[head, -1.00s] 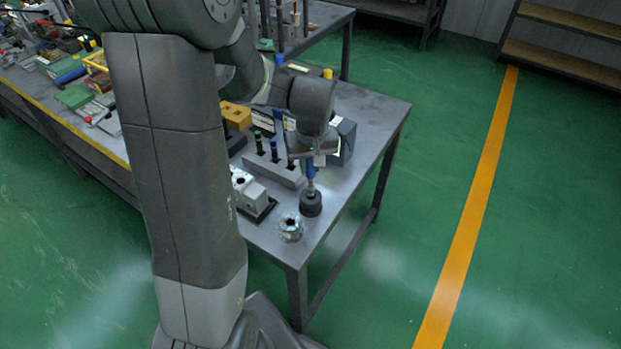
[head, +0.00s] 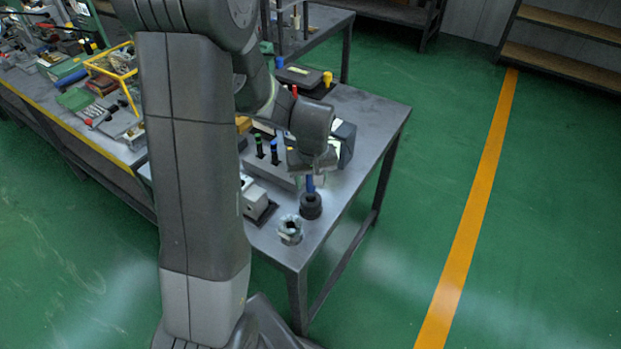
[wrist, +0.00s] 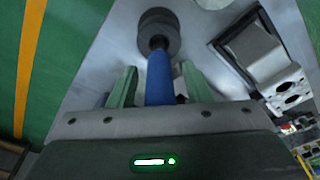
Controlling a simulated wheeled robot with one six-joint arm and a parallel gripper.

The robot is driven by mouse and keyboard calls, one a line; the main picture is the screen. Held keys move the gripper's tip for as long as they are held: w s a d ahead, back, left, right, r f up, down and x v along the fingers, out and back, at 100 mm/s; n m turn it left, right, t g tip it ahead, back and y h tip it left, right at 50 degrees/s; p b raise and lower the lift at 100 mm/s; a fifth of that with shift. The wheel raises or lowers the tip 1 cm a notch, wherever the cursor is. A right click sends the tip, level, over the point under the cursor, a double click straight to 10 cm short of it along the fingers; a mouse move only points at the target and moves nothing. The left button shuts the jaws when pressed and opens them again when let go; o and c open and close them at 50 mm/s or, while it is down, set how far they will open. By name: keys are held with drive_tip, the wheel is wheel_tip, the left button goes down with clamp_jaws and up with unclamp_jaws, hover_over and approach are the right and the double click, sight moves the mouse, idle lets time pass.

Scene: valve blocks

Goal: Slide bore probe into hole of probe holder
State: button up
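The bore probe (head: 310,183) has a blue handle and stands upright with its lower end at the black round probe holder (head: 311,206) near the table's right edge. In the wrist view the blue handle (wrist: 160,78) points at the middle of the black holder (wrist: 149,38), with a short dark collar between them. How deep the tip sits is hidden. My gripper (wrist: 160,70) has its two green fingers either side of the handle, with a visible gap on both sides. In the head view my gripper (head: 313,170) is right above the handle and hides its top.
A grey valve block (head: 253,197) on a dark base stands left of the holder. A shiny metal ring part (head: 290,230) is in front. Behind is a grey rack (head: 268,172) with dark colour-topped pins. The tabletop (head: 345,205) to the right is clear.

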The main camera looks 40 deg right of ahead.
wheel_tip(320, 180, up, 12)
drive_tip(key=s, duration=0.1)
drive_tip(key=shift+s+a, duration=0.35)
drive_tip(key=shift+a, duration=0.05)
drive_tip(key=shift+r, duration=0.1)
drive_tip(key=f, duration=0.4)
drive_tip(key=w+f, duration=0.1)
drive_tip(key=f, duration=0.7)
drive_tip(key=shift+w+d+f, duration=0.2)
drive_tip(key=shift+w+d, duration=0.15)
drive_tip(key=shift+d+r, duration=0.1)
drive_tip(key=shift+r, duration=1.2)
